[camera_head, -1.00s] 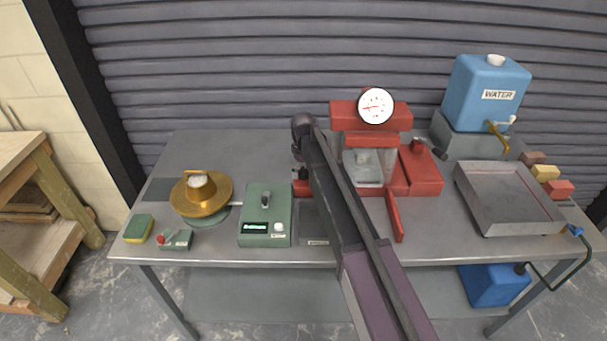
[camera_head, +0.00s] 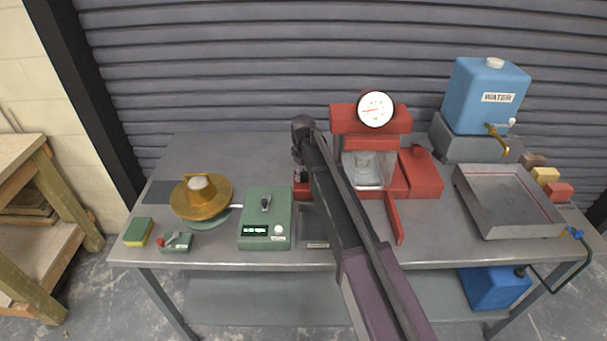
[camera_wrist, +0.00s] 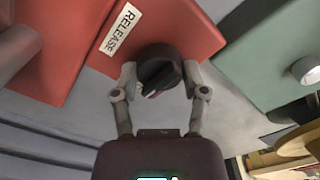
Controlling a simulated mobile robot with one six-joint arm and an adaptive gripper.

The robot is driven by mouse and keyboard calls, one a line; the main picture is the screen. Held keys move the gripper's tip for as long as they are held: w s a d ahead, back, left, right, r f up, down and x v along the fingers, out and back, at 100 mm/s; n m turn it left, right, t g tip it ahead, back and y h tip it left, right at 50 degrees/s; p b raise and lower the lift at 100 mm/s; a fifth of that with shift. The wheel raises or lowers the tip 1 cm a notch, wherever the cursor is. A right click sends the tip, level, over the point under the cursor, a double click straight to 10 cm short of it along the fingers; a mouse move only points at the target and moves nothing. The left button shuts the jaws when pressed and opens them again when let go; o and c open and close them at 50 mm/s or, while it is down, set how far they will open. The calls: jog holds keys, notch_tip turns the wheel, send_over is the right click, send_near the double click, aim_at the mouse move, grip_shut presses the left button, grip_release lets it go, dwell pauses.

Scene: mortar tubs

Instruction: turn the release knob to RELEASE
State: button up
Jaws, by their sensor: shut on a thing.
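The release knob (camera_wrist: 160,68) is a round black knob with a pale pointer mark, on the red press base near a white RELEASE label (camera_wrist: 121,29). My gripper (camera_wrist: 160,80) is shut on the knob, one finger on each side of it, in the wrist view. The pointer mark faces down toward the gripper palm, away from the label in that picture. In the head view the red press (camera_head: 371,121) stands at the back middle of the table, with a round white dial on top. My arm hides the knob and fingertips there.
A green box (camera_head: 266,214) with a small display and switch stands left of my arm. A brass round device (camera_head: 203,203) is farther left. A red lever (camera_head: 394,219) juts forward right of my arm. A grey tray (camera_head: 508,201) and blue WATER tank (camera_head: 485,92) are at the right.

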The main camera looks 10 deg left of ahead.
jog(key=shift+m, duration=0.3)
jog(key=m, duration=0.3)
jog(key=shift+m, duration=0.3)
jog(key=m, duration=0.4)
jog(key=shift+m, duration=0.3)
jog(key=m, duration=0.4)
jog(key=shift+s, duration=0.1)
jog(key=m, duration=0.4)
jog(key=shift+m, duration=0.4)
jog(key=o, duration=1.2)
jog(key=shift+f, duration=0.1)
jog(key=shift+c, duration=0.2)
jog(key=shift+n, duration=0.3)
